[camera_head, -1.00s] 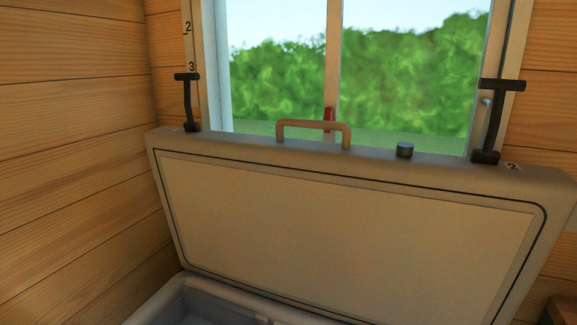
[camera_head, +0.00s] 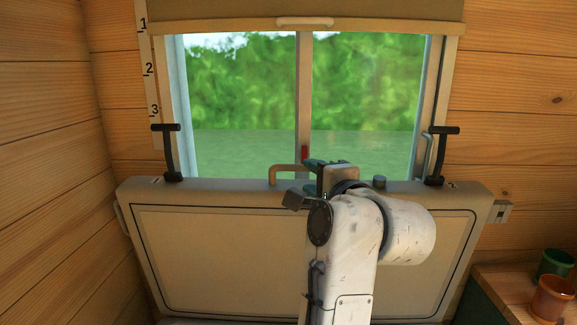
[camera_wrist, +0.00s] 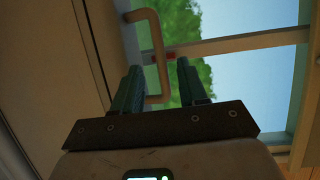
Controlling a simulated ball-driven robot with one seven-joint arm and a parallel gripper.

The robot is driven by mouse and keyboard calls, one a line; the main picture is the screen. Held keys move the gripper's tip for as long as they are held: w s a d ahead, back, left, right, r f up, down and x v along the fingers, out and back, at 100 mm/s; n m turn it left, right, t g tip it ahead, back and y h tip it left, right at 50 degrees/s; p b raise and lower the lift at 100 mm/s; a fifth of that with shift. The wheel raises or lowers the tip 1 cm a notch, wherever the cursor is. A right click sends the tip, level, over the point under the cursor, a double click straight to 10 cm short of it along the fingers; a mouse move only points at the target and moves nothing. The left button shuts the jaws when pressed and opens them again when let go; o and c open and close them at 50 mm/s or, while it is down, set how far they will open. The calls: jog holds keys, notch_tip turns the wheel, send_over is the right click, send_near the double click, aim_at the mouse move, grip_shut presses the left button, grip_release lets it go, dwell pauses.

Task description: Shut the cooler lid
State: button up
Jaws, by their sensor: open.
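The cooler lid (camera_head: 230,255) stands open and raised, its pale inner panel facing me below the window. Its tan handle (camera_head: 272,176) sticks up from the lid's top edge, left of my gripper (camera_head: 312,172). In the wrist view, the handle (camera_wrist: 157,45) shows between and beyond the two dark green fingers of my gripper (camera_wrist: 158,72). The fingers are apart and nothing is clamped. I cannot tell whether they touch the handle. My arm covers the right-middle part of the lid. The cooler body is almost entirely out of view.
The window (camera_head: 250,95) is close behind the lid. Black T-shaped latches (camera_head: 168,155) stand at both ends of the lid's top edge. A plank wall (camera_head: 45,190) is close on the left. A green cup (camera_head: 556,263) and an orange cup (camera_head: 552,298) stand on a wooden top at right.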

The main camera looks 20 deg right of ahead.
aim_at(300, 169)
jog(key=w, duration=0.2)
jog(key=w+p, duration=0.1)
jog(key=w, duration=0.5)
jog(key=shift+a+f, duration=0.2)
jog(key=shift+f, duration=0.15)
jog(key=shift+c, duration=0.2)
grip_shut()
